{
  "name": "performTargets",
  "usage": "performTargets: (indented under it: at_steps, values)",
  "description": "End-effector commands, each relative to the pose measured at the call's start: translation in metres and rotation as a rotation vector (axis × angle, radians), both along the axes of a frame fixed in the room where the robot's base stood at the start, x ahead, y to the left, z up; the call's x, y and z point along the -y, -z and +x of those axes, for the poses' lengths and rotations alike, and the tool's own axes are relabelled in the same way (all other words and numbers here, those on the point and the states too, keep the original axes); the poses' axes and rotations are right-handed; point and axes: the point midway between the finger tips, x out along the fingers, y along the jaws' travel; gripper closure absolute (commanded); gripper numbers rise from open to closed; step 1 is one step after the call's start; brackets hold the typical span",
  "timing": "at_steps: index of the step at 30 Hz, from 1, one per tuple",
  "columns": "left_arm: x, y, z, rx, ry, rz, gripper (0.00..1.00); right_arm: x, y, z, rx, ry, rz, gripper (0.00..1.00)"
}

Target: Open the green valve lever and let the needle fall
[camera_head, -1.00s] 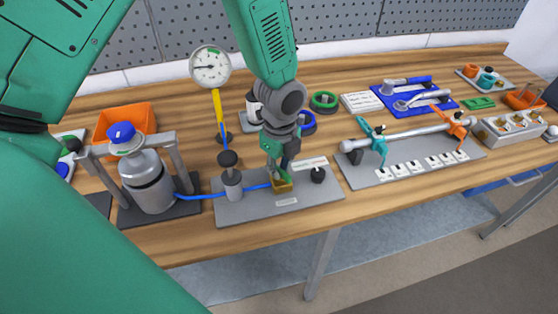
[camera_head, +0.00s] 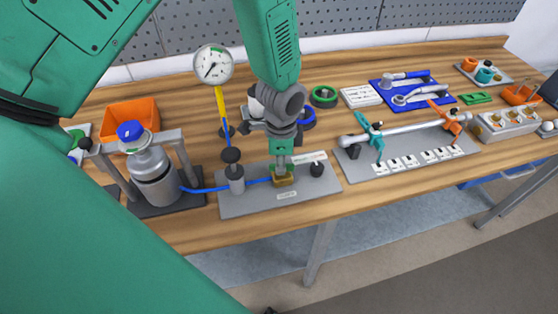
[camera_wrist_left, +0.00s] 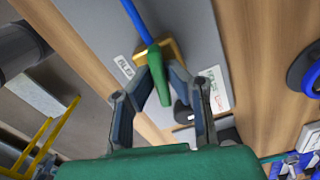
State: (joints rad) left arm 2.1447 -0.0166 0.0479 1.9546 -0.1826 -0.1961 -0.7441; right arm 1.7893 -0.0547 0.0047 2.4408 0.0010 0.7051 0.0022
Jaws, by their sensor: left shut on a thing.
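The green valve lever (camera_wrist_left: 159,82) sits on a brass valve body (camera_wrist_left: 172,50) and lies roughly in line with the blue hose (camera_wrist_left: 135,20) in the left wrist view. My left gripper (camera_wrist_left: 160,88) is shut on the lever, a finger on each side. In the head view my left gripper (camera_head: 281,163) stands over the brass valve (camera_head: 283,181) and hides most of the lever. The round dial gauge (camera_head: 213,64) stands at upper left on a yellow and blue stem, its needle pointing down-left. My right gripper is not in view.
The valve sits on a grey plate (camera_head: 240,206) near the table's front edge. A metal bottle (camera_head: 154,180) in a frame and an orange bin (camera_head: 130,113) stand left. A bar fixture (camera_head: 410,132) with teal and orange clamps stands right.

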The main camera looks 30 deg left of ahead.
Motion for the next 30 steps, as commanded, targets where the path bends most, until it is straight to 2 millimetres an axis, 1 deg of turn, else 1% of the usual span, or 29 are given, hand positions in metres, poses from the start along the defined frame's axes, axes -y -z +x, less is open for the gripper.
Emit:
performTargets:
  at_steps: [1,9,22,23,24,30]
  values:
    - [0.0040,-0.0008,0.0028,0.008,-0.016,-0.006,1.00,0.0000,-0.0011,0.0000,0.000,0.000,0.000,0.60]
    - [0.0038,-0.0009,0.0041,0.011,-0.079,-0.007,1.00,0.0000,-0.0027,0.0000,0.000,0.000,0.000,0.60]
    - [0.0037,-0.0016,0.0061,0.016,-0.086,-0.008,1.00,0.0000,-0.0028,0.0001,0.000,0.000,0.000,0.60]
    - [0.0036,-0.0016,0.0062,0.016,-0.086,-0.008,0.82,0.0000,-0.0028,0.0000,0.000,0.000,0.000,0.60]
    - [0.0035,-0.0017,0.0061,0.015,-0.086,-0.007,0.69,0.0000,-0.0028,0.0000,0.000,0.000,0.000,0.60]
    - [0.0005,-0.0010,0.0034,0.010,-0.087,-0.006,0.69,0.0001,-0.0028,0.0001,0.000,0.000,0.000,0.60]
